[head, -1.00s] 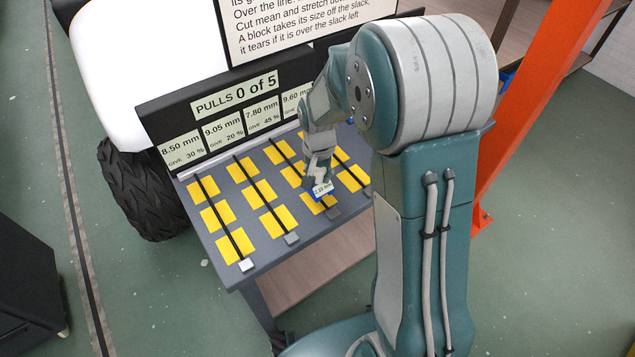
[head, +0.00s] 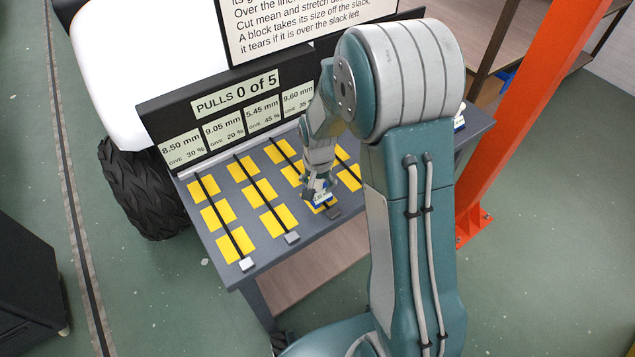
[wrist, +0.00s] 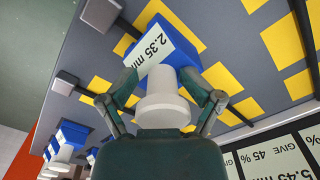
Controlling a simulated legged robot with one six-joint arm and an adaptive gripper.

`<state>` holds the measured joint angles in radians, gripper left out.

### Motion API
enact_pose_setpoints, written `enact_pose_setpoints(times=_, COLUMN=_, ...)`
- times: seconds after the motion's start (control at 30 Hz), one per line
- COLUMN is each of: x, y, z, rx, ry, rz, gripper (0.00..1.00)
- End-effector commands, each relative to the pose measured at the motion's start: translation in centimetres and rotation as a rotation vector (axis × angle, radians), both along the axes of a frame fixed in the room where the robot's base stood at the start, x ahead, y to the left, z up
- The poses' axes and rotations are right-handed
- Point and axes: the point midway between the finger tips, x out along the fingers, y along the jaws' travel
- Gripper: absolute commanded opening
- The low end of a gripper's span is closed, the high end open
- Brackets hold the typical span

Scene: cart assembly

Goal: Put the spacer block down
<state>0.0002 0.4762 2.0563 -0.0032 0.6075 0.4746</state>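The spacer block is blue with a white face marked 2.35 mm and a white knob; in the wrist view the block (wrist: 205,42) is right in front of my gripper (wrist: 160,80). The fingers lie on both sides of the white knob and appear to touch it. In the head view the block (head: 322,198) is low at the table, at the front yellow patch of the third dark line. My gripper (head: 319,184) is directly above it. The block's underside and its exact contact with the line are hidden.
The grey table (head: 262,262) carries several dark lines over yellow patches, each with a small end block. A readout board (head: 235,100) behind shows "PULLS 0 of 5" and 5.45 mm in its third panel. Other blue blocks (wrist: 70,135) stand at the wrist view's lower left.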

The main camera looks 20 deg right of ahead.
Motion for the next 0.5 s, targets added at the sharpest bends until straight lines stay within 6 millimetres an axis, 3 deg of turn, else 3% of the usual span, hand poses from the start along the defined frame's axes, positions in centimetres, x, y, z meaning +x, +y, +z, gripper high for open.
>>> enact_pose_setpoints(times=0.37, x=0.1, y=0.0, z=0.3, rx=0.0, ry=-0.004, rz=0.001, gripper=0.87)
enact_pose_setpoints(times=0.5, x=0.2, y=0.0, z=1.8, rx=0.0, ry=-0.009, rz=0.001, gripper=0.87)
